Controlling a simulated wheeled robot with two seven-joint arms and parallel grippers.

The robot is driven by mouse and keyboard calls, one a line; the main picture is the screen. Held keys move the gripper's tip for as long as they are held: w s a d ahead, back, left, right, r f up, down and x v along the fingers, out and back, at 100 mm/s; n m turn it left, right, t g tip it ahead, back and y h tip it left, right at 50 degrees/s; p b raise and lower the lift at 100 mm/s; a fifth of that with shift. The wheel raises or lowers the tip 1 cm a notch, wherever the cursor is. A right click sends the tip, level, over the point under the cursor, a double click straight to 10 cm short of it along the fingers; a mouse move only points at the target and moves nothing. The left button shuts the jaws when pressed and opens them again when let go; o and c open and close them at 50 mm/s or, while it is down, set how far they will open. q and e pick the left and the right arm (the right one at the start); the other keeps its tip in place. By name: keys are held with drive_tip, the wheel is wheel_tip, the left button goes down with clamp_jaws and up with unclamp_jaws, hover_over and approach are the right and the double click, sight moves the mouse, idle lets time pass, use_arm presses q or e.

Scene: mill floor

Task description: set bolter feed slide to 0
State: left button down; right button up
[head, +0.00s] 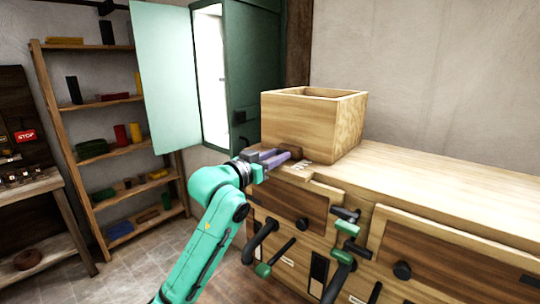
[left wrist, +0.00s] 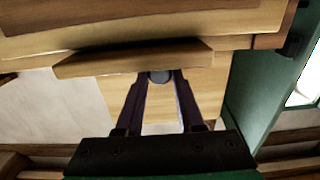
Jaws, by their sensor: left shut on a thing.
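My left gripper (head: 284,155) reaches to the front of the wooden box (head: 305,120) on the long bench. It is shut on a small dark round knob, which is mostly hidden by the fingers in the head view. In the left wrist view the grey knob (left wrist: 159,76) sits between the fingertips of the left gripper (left wrist: 158,80), just below a wooden strip (left wrist: 110,62). Pale marks (head: 302,166) lie on the bench top beside the fingers; I cannot read them. The slide's setting cannot be told.
A shelf rack (head: 65,130) is at left. The bench top (head: 440,185) at right is clear.

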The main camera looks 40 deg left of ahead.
use_arm(q)
drive_tip(key=shift+r, duration=0.2)
drive_tip(key=c, duration=0.6)
unclamp_jaws()
drive_tip(key=shift+o, duration=0.2)
drive_tip(key=shift+w+f, duration=0.2)
drive_tip(key=shift+w, duration=0.1)
drive_tip(key=s+b, duration=1.3)
drive_tip(key=s, duration=0.1)
drive_tip(key=shift+s+d, duration=0.15)
drive_tip(key=shift+s, duration=0.2)
drive_tip(key=shift+w, duration=0.1)
